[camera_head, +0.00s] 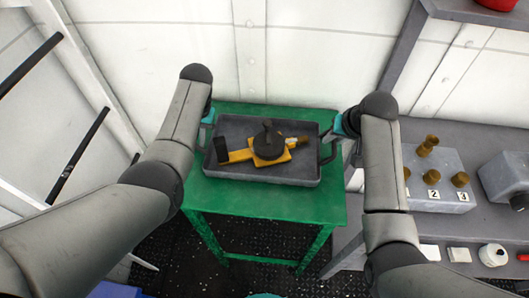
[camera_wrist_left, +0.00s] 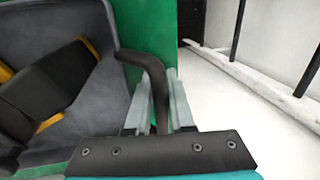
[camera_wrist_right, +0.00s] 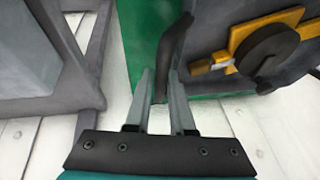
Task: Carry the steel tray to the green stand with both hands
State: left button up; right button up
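The dark grey steel tray (camera_head: 225,130) is over the top of the green stand (camera_head: 270,205), level and toward its back. I cannot tell whether a small gap is left under it. My left gripper (camera_head: 207,118) is at the tray's left handle; in the left wrist view the black handle (camera_wrist_left: 158,90) lies between the fingers (camera_wrist_left: 160,95), which look closed on it. My right gripper (camera_head: 340,125) is at the right handle, which also lies between the closed fingers (camera_wrist_right: 160,90) in the right wrist view. The tray holds a yellow piece (camera_head: 240,155) with a dark round part (camera_head: 268,146).
A grey bench (camera_head: 485,215) stands close at the right, with a grey block of brass knobs (camera_head: 440,190) on it. White walls are behind, and dark rails (camera_head: 80,155) are at the left. Dark riveted floor (camera_head: 180,250) shows below the stand.

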pick_arm(q)
jog(key=o, duration=0.4)
jog(key=shift+r, duration=0.1)
jog(key=shift+c, duration=0.2)
pick_arm(e)
jog(key=o, duration=0.4)
jog(key=shift+c, duration=0.2)
jog(key=shift+r, duration=0.1)
pick_arm(q)
jog(key=v, duration=1.2)
pick_arm(e)
jog(key=v, duration=1.2)
